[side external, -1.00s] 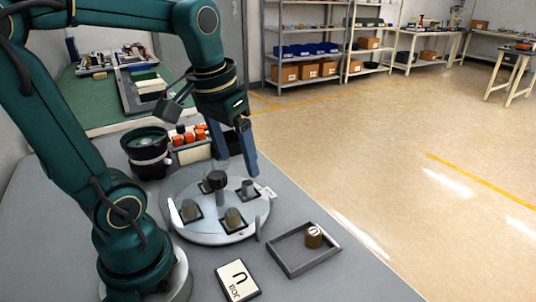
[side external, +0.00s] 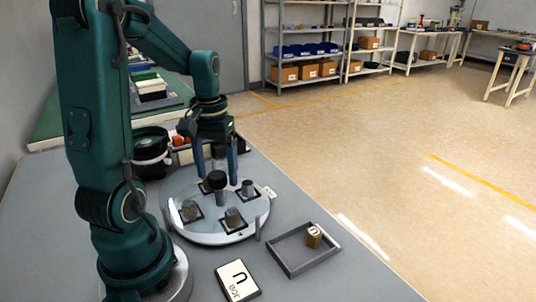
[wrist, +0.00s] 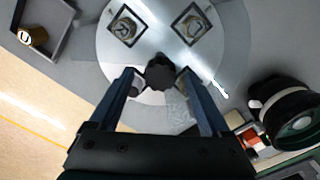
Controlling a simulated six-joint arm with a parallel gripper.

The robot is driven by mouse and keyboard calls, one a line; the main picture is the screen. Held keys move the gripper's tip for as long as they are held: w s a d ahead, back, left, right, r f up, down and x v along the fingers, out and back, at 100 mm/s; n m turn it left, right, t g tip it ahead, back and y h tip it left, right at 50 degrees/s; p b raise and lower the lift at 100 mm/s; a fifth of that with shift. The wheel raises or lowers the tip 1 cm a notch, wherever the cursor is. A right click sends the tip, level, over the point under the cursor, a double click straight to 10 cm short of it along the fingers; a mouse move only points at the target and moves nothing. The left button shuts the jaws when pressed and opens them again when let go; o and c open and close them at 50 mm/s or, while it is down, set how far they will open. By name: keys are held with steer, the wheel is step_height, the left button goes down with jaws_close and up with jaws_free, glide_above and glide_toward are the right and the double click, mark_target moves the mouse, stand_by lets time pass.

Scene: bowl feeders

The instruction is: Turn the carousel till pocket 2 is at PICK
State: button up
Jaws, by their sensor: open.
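The round pale carousel (side external: 209,233) lies on the grey bench, with a dark knob (side external: 217,181) at its centre. It carries dark square pockets; grey parts stand in at least three, and two pockets show clearly in the wrist view, one at its left (wrist: 124,27) and one at its right (wrist: 193,25). Pocket numbers are too small to read. A small white tag (side external: 270,192) sits at the carousel's right edge; its print is unreadable. My gripper (side external: 216,179) is open, pointing down, with its blue fingers on either side of the knob (wrist: 160,72). Contact with the knob cannot be told.
A grey open tray (side external: 284,268) holds a brass cylinder (side external: 313,237) at the front right. A marked white card (side external: 237,281) lies in front of the carousel. A black bowl feeder (side external: 151,150) and a rack with orange parts stand behind it. Bare bench lies at front left.

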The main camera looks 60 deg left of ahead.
jaws_close()
steer(key=shift+m, duration=2.4)
steer(key=shift+w+r+m, duration=0.1)
steer(key=shift+m, duration=6.5)
